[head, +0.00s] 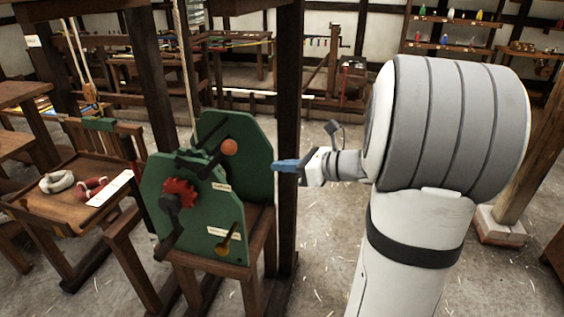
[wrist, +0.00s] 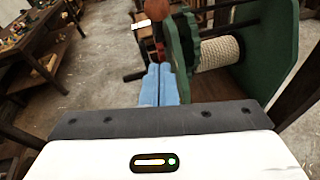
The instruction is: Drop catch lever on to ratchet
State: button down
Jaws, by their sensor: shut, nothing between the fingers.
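A green winch frame (head: 254,158) stands on a wooden stand. A red toothed ratchet wheel (head: 180,193) is on its front plate. A dark lever with an orange ball knob (head: 229,147) lies above and right of the wheel, its knob end raised; I take it as the catch lever. I cannot tell whether its other end touches the teeth. My gripper (head: 276,165) has blue fingers, shut and empty, right of the knob in the head view. In the wrist view, the shut fingertips (wrist: 158,68) point toward the orange knob (wrist: 157,10); contact is not visible.
A dark crank (head: 168,218) hangs in front of the wheel. A brass lever (head: 228,240) sits low on the front plate. A rope drum (wrist: 217,52) lies between the green plates. A dark post (head: 288,110) stands behind the fingers. A wooden bench (head: 60,205) is at left.

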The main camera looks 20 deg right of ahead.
jog(key=w+a+p, duration=0.2)
jog(key=w+a, duration=0.5)
jog(key=shift+r, duration=0.15)
